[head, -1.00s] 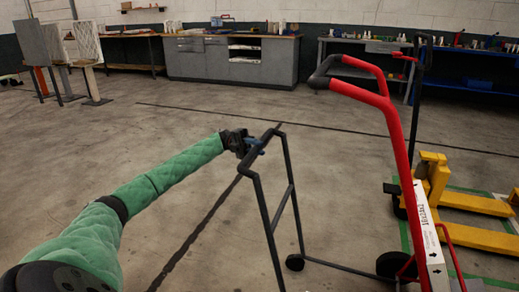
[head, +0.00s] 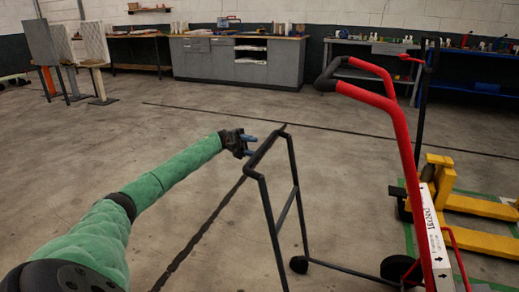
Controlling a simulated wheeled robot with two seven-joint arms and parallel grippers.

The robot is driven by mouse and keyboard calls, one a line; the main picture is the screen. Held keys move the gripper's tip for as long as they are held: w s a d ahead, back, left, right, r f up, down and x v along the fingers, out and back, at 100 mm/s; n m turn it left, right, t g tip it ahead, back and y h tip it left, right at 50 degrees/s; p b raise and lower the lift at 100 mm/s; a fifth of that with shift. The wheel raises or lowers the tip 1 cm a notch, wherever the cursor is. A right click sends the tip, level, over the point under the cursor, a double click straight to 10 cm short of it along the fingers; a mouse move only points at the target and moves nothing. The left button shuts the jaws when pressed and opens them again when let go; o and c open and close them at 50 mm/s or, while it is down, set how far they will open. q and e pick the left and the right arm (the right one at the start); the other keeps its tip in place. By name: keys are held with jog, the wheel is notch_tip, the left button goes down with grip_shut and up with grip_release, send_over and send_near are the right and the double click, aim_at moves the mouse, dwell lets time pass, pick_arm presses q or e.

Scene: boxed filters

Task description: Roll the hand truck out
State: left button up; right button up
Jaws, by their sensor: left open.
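The red hand truck (head: 402,135) stands upright at the right, with a black grip at its top and a white label low on its post. A black tubular frame (head: 270,204) with a small caster stands to its left, and a low bar runs from it toward the truck's wheel. My left gripper (head: 250,144) is open and empty. Its blue fingers point right, just left of the frame's top bar, and look apart from it, though the depth gap is hard to judge. My right gripper is out of view. The truck's base is cut off by the lower edge.
A yellow pallet jack (head: 440,182) stands close behind the hand truck at the right, on green floor markings. Grey cabinets (head: 290,62) and workbenches line the far wall. Chairs and panels stand at the far left. The concrete floor between is clear.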

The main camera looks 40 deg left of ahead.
pick_arm(q)
jog(key=shift+v, duration=1.5)
